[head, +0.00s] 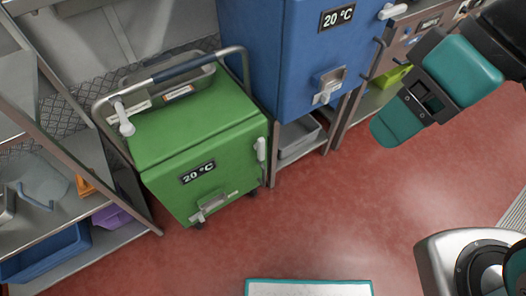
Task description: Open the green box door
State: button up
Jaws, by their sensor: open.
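The green box (195,125) stands on wheels at left centre in the head view, with a metal push bar above it. Its front door (222,172) carries a "20 °C" display and looks shut. A metal latch (213,205) is low on the door, and a white fitting (261,149) is at its right edge. My gripper (397,127), at the end of the teal and dark arm in the upper right, is open. It is well right of the green box, apart from it. Its fingers are hard to make out from this angle.
A blue box (280,60) with its own latch stands on a metal frame behind, to the right. Metal shelving (85,200) with bins stands close on the left. The red floor (330,220) in front and to the right is mostly clear. A white, teal-edged panel (308,288) shows at the bottom.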

aim_at(205, 176)
jog(key=k, duration=1.1)
jog(key=z, duration=0.3)
jog(key=i, duration=0.55)
jog(key=u, duration=0.15)
